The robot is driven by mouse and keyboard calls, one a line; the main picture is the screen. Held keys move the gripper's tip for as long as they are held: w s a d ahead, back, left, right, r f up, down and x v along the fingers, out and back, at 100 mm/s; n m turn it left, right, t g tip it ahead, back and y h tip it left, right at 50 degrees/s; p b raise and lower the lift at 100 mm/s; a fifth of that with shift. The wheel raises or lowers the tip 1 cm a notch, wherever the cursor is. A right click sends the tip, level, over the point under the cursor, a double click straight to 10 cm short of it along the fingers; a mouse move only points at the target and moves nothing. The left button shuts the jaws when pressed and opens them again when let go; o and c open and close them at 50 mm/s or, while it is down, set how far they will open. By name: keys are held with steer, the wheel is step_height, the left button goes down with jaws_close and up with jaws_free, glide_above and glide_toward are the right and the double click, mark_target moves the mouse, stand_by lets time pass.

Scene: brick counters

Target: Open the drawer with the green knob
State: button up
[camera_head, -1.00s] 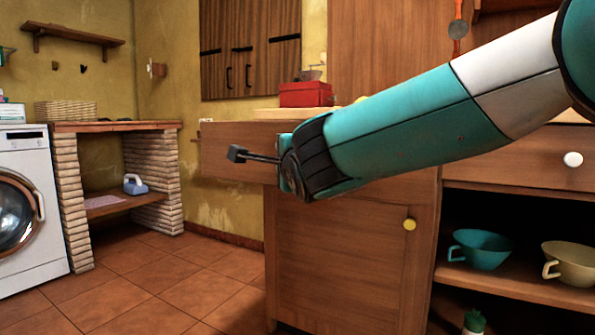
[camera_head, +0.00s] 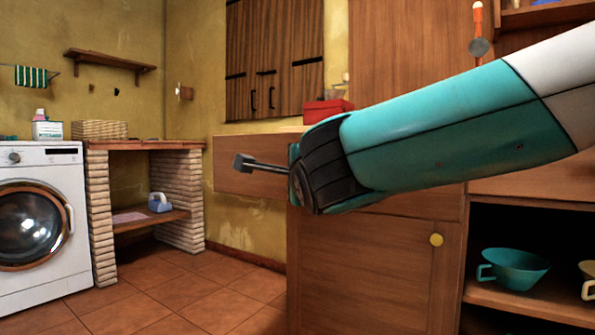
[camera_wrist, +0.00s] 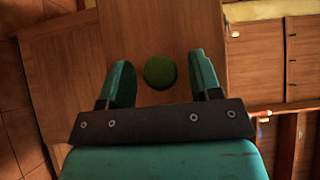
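The green knob (camera_wrist: 160,72) shows in the wrist view on a wooden drawer front (camera_wrist: 180,25). My gripper (camera_wrist: 159,63) is open, with its teal fingers on either side of the knob and a gap to each. I cannot tell how deep the knob sits between them. In the head view the drawer front (camera_head: 240,180) stretches left past the cabinet's edge and looks pulled out some way. My arm's dark wrist covers its right part.
Below the drawer is a cabinet door with a yellow knob (camera_head: 436,240). An open shelf at right holds a teal cup (camera_head: 515,270). A red box (camera_head: 327,111) stands behind my arm. A washing machine (camera_head: 40,220) and brick counter are at left. The tiled floor between is clear.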

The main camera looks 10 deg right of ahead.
steer(key=s+d+p, duration=0.1)
steer(key=s+p, duration=0.1)
steer(key=s, duration=1.5)
steer(key=shift+s+d, duration=0.15)
steer(key=shift+s, duration=0.05)
steer(key=s+d+f+n+g+p, duration=0.2)
steer(key=d+f+n+g+p, duration=0.45)
steer(key=n+g+p, duration=0.3)
steer(key=s+r+n+g+y+p, duration=0.25)
steer(key=s+n+g+p, duration=0.5)
steer(key=s+n, duration=0.65)
step_height(320, 180, up, 37)
steer(key=g+p, duration=0.1)
steer(key=p, duration=3.5)
steer(key=shift+a+n+p, duration=0.15)
steer(key=shift+n+p, duration=0.2)
steer(key=shift+p, duration=0.05)
